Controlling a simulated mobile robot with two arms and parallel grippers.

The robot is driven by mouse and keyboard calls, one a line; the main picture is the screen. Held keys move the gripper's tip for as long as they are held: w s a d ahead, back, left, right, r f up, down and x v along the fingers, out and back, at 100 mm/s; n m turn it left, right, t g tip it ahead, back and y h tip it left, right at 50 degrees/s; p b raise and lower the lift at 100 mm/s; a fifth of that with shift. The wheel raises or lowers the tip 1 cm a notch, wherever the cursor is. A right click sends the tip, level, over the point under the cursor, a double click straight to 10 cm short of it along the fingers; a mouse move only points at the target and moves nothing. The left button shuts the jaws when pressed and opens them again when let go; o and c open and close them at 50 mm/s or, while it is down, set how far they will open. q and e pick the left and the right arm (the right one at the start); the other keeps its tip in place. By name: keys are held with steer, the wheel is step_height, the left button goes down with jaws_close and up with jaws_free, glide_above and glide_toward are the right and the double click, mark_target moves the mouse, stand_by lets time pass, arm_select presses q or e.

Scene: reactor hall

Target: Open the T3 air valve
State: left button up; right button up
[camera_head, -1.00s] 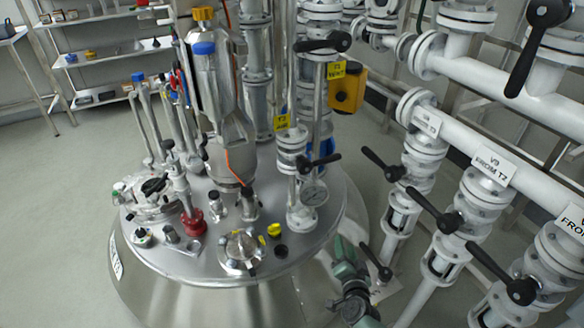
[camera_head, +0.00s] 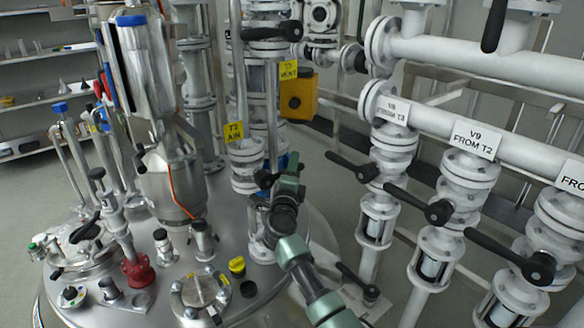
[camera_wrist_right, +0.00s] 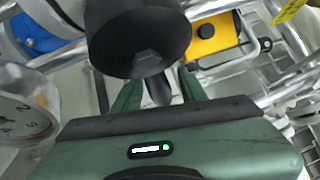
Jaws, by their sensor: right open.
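The yellow T3 AIR tag (camera_head: 234,132) hangs on a vertical pipe above the reactor lid. The T3 air valve (camera_head: 246,165) is the white flanged valve just below it. Its black handle (camera_head: 263,179) is partly hidden behind my right gripper (camera_head: 287,172), which is beside it at the right. In the right wrist view, the right gripper (camera_wrist_right: 158,92) has its green fingers apart. A dark, narrow piece shows between them, and a large black rounded part (camera_wrist_right: 138,38) covers the upper middle; contact cannot be told. My left gripper is not in view.
Another black-handled valve (camera_head: 272,32) sits above, with a yellow box (camera_head: 298,97) behind. A pressure gauge (camera_wrist_right: 22,122) is close at the wrist view's left.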

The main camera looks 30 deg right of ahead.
steer(key=shift+x, duration=0.8)
jaws_close()
steer(key=shift+f, duration=0.1)
stand_by(0.8)
